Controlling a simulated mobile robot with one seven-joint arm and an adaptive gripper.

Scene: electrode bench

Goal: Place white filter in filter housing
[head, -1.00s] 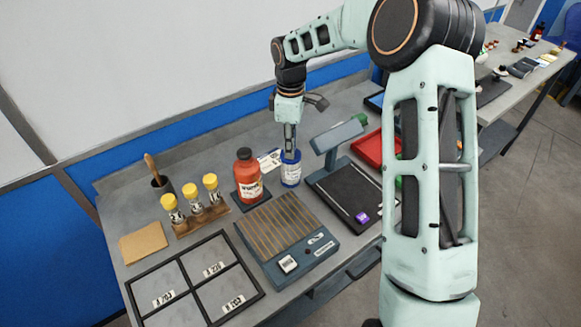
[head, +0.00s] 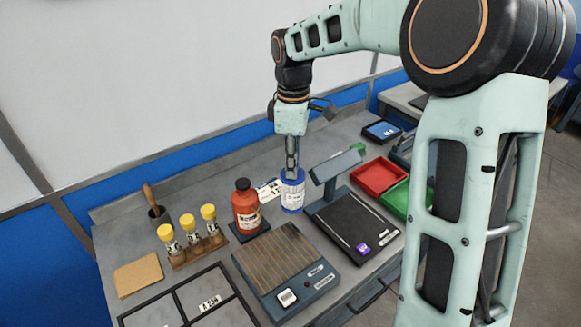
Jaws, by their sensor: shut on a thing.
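My gripper (head: 292,158) points straight down at a blue-and-white jar (head: 292,196) with a label, near the middle of the bench. The narrow fingers reach the jar's blue top and are closed at it. Whether the jar is lifted off the bench is too small to tell. I cannot make out a separate white filter or a filter housing by its look. The fingertips and the jar's top are partly hidden where they meet.
A red bottle (head: 246,207) stands left of the jar. A dark flat device with an upright post (head: 355,222) is to the right, with red (head: 378,177) and green (head: 396,199) trays beyond. A ribbed-top device (head: 285,262) lies in front. Yellow-capped vials (head: 189,238) stand left.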

